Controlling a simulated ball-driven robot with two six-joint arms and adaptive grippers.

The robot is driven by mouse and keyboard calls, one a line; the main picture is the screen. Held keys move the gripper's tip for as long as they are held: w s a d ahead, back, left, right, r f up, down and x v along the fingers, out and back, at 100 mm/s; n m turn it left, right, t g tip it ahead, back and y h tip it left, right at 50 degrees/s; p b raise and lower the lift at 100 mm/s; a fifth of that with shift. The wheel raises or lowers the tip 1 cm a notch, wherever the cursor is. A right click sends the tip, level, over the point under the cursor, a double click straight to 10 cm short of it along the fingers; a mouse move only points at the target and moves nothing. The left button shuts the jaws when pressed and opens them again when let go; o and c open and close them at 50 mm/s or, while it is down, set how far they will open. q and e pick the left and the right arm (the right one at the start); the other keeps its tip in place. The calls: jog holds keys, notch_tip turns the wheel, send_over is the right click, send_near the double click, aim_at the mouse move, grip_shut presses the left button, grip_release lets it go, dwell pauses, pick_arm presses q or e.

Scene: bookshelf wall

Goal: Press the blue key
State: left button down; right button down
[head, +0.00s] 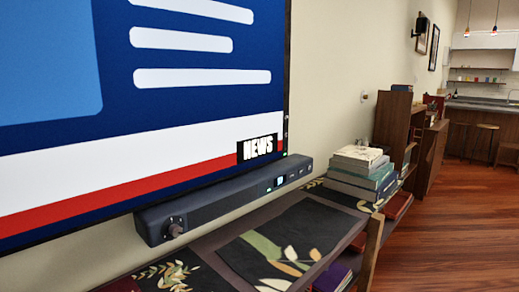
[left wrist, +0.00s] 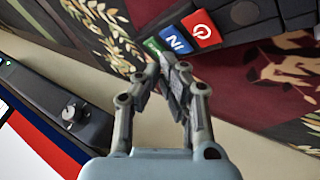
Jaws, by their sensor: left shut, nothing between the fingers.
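The blue key (left wrist: 174,39) shows in the left wrist view, with a white letter on it. It sits in a row between a red key (left wrist: 201,28) with a white power sign and a green key (left wrist: 153,45). The green key is partly hidden behind my fingers. My left gripper (left wrist: 171,68) is shut and empty, with its fingertips just below the blue and green keys in the picture. I cannot tell whether the fingertips touch anything. The head view shows neither gripper, and I cannot make out the keys there.
A dark soundbar (head: 215,203) with a knob runs under a large television (head: 190,110). It also shows in the left wrist view (left wrist: 45,98). A shelf top with patterned panels (head: 285,240) lies in front. Stacked books (head: 358,175) stand at its far end. Wooden floor (head: 450,215) is clear at right.

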pick_arm(q)
jog(key=shift+f, duration=0.15)
jog(key=shift+f, duration=0.3)
dwell(0.3)
jog(key=shift+f, duration=0.25)
dwell(0.4)
jog(key=shift+r+p, duration=0.7)
jog(key=shift+p, duration=0.05)
notch_tip(320, 180, up, 6)
jog(key=p, duration=0.6)
jog(key=shift+p, duration=0.4)
jog(key=shift+s, duration=0.1)
dwell(0.5)
